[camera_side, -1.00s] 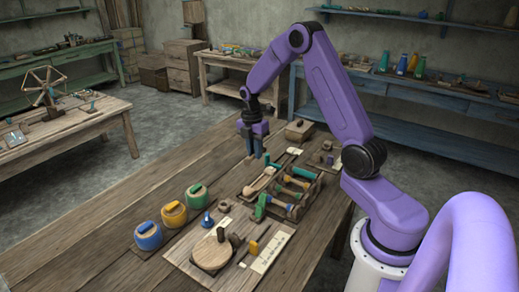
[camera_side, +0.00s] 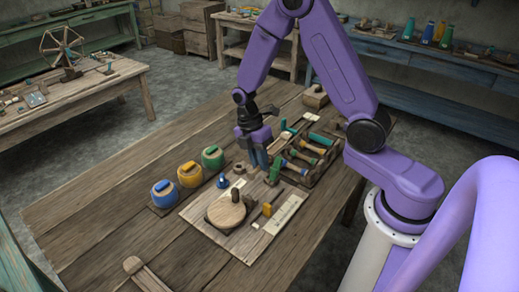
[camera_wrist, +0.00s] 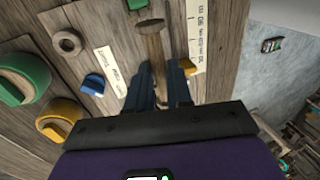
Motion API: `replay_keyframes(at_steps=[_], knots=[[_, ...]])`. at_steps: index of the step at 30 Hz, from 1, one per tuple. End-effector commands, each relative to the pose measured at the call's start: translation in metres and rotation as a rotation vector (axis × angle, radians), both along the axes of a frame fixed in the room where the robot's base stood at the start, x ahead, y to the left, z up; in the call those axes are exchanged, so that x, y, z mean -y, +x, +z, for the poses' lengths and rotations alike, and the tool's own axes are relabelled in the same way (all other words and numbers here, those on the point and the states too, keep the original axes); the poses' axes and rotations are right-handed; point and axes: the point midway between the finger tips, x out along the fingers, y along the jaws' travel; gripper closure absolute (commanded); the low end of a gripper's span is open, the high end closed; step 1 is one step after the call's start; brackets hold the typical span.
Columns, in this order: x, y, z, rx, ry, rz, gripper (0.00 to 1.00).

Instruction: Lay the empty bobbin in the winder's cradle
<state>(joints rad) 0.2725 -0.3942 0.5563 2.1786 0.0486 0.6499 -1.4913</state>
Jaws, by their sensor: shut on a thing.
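My gripper (camera_side: 257,160) hangs over the bench beside the rack of coloured bobbins, fingers pointing down. In the wrist view, my gripper (camera_wrist: 163,88) is shut on a plain wooden piece, apparently the empty bobbin (camera_wrist: 151,40). Its wider end points away from the wrist and its shaft runs between the fingers. I cannot make out the bobbin in the side view. I cannot identify the winder's cradle with certainty. A round wooden disc (camera_side: 224,214) with an upright peg lies on the board in front of my gripper.
Blue (camera_side: 165,194), yellow (camera_side: 190,175) and green (camera_side: 212,157) pots stand left of the board (camera_side: 205,235). The rack (camera_side: 318,177) is close on the right. A spoked wheel (camera_side: 62,46) stands on the far table.

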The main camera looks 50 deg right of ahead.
Motion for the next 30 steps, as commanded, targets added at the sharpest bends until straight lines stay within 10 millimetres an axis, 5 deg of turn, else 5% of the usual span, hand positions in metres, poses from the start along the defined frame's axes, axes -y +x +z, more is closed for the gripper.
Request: replay_keyframes(at_steps=[30], knots=[[0.000,0.000,-0.070,-0.006,0.000,0.001,0.99]])
